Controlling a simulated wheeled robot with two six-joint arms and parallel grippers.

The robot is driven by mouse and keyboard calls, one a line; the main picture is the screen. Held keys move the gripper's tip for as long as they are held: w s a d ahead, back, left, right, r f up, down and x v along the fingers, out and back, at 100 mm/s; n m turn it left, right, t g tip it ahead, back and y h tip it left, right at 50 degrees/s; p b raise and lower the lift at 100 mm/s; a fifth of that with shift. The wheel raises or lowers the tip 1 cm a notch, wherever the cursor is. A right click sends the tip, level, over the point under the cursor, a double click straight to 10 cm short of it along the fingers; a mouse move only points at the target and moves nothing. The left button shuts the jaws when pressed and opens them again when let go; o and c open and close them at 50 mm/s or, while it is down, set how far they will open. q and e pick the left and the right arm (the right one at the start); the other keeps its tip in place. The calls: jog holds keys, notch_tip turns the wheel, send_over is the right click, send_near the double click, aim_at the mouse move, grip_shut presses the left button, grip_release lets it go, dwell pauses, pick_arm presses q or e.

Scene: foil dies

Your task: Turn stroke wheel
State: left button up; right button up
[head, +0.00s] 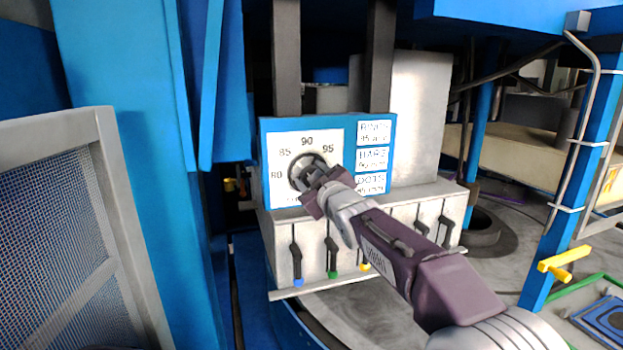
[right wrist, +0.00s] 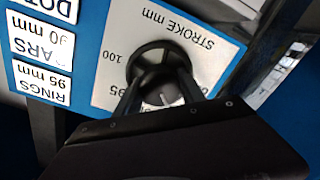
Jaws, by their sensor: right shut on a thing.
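The stroke wheel (right wrist: 150,55) is a dark round wheel with a grey hub, set in a white dial plate (head: 277,150) on a blue panel. The dial reads 80, 85, 90 and 95 around the wheel in the head view, and "STROKE mm" and 100 show in the right wrist view. My right gripper (head: 312,176) is at the wheel, its fingers shut on it. The gripper also shows in the right wrist view (right wrist: 158,92), with a finger on each side of the hub. The gripper hides part of the wheel and dial. My left gripper is not in view.
White labels for rings, bars and dots (head: 373,158) sit right of the dial. Several levers with coloured tips (head: 296,262) hang on the grey box below. A mesh guard (head: 110,215) and blue column (head: 125,130) stand at left. A blue post (head: 570,190) stands at right.

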jog(key=o, duration=1.4)
jog(key=shift+c, duration=0.2)
jog(key=shift+w+f, duration=0.1)
jog(key=b+v, duration=0.2)
jog(key=v, duration=0.7)
